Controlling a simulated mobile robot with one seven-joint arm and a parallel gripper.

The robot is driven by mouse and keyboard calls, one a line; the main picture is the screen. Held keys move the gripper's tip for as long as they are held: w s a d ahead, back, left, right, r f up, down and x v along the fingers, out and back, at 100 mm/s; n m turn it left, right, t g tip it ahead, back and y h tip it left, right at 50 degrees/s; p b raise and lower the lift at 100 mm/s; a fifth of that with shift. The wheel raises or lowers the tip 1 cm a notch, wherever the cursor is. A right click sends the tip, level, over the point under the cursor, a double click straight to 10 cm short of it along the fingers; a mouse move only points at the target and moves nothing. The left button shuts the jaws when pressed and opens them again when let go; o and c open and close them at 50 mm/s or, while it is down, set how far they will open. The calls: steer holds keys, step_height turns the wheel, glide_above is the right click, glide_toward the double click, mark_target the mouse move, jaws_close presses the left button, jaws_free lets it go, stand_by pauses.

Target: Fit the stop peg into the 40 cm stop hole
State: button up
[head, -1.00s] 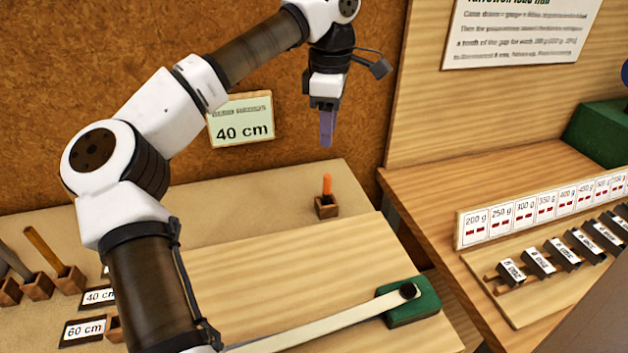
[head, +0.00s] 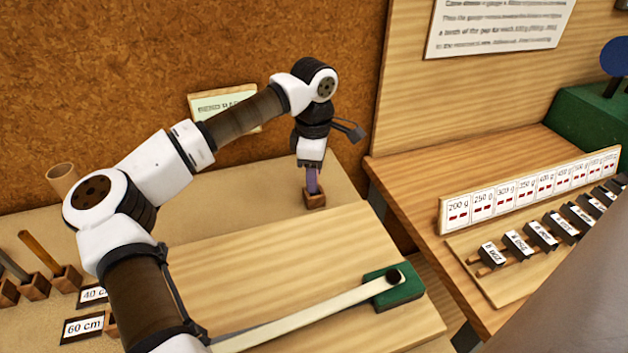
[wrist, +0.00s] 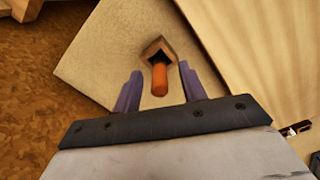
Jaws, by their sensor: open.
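An orange peg (wrist: 159,80), which looks like the stop peg, stands in a small square wooden holder (head: 315,200) at the back of the bench. My gripper (head: 312,188) is lowered over it. In the wrist view its two purple fingers are apart, one on each side of the peg, with gaps showing. The peg itself is hidden behind the fingers in the head view. A "40 cm" label (head: 93,294) lies at the left, partly covered by my arm, above a "60 cm" label (head: 83,328). No hole at the 40 cm label is visible; my arm covers that area.
A wooden board (head: 290,265) carries a pale bar (head: 300,316) ending at a green block (head: 408,292). Other pegs in holders, one ochre (head: 42,249), stand at far left near an upright tube (head: 62,178). A rack of labelled weights (head: 540,236) is on the right table.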

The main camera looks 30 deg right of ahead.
steer(key=shift+f, duration=0.3)
jaws_close()
